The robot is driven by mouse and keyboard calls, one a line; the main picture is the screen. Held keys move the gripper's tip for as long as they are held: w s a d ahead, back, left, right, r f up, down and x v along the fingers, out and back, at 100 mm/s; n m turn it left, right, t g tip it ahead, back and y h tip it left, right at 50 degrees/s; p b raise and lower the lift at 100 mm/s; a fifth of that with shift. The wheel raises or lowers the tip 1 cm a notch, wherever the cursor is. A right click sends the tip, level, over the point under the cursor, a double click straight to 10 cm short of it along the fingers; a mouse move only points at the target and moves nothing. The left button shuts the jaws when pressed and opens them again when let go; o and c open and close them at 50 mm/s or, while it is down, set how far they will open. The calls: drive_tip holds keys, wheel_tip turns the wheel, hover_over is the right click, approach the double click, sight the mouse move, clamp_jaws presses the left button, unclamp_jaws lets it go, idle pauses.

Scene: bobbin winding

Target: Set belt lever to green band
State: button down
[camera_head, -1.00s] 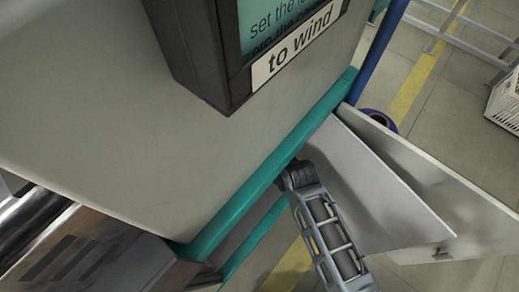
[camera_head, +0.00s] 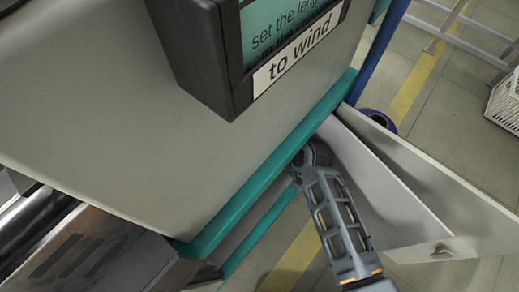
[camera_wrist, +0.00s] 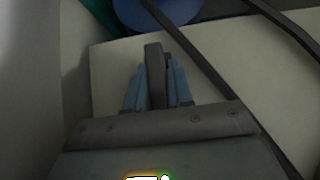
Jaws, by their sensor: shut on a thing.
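In the wrist view, my gripper (camera_wrist: 157,88) has its two blue-grey fingers closed on either side of a dark grey bar (camera_wrist: 154,68). The bar stands up between the fingertips, in front of a pale panel. It may be the belt lever, but I cannot tell for sure. In the head view, my forearm reaches in below the teal edge (camera_head: 235,212) of the bench, and my fingers are hidden. No green band can be made out in either view.
In the head view, a dark-framed sign (camera_head: 234,75) stands on the bench top (camera_head: 110,110). Pale panels (camera_head: 440,180) stand open to the right of my arm, one with a small handle. A white crate (camera_head: 506,100) is on the floor. Dark straight bars (camera_wrist: 205,65) cross the wrist view.

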drive_tip(key=c, duration=1.1)
unclamp_jaws()
drive_tip(key=p+v, duration=0.2)
drive_tip(key=v, duration=0.5)
drive_tip(key=shift+s+d+r+p, duration=0.1)
drive_tip(key=shift+d+p, duration=0.05)
drive_tip(key=shift+p, duration=0.15)
drive_tip(key=shift+s, duration=0.15)
